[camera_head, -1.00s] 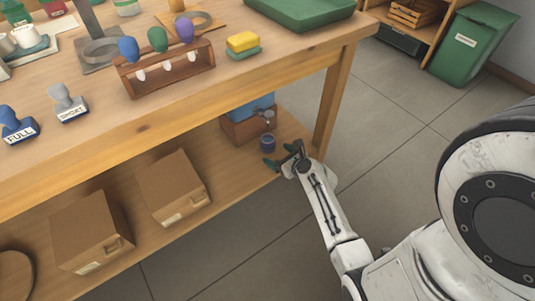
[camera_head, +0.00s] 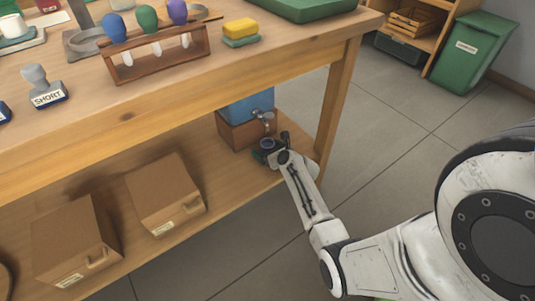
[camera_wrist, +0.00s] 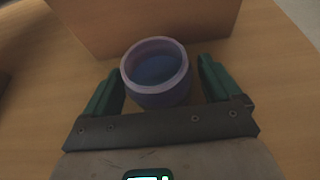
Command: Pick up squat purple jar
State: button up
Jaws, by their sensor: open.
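The squat purple jar (camera_wrist: 157,96) stands upright and open-topped on the lower shelf, with a dark bluish inside. In the wrist view it is between the two green fingers of my gripper (camera_wrist: 160,88), with a gap at each side. My gripper is open. In the head view the jar (camera_head: 267,144) is small and partly hidden by my gripper (camera_head: 270,151), which is low over the shelf near the table's right leg.
Two cardboard boxes, one nearer the jar (camera_head: 165,195) and one farther left (camera_head: 75,240), sit on the shelf (camera_head: 220,180). The tabletop (camera_head: 190,80) is overhead.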

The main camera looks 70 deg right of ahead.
jog(key=shift+w+d+f, duration=0.1)
jog(key=shift+w+d, duration=0.05)
jog(key=shift+w, duration=0.05)
jog(key=shift+c, duration=0.3)
jog(key=c, duration=1.2)
jog(key=shift+r, duration=0.3)
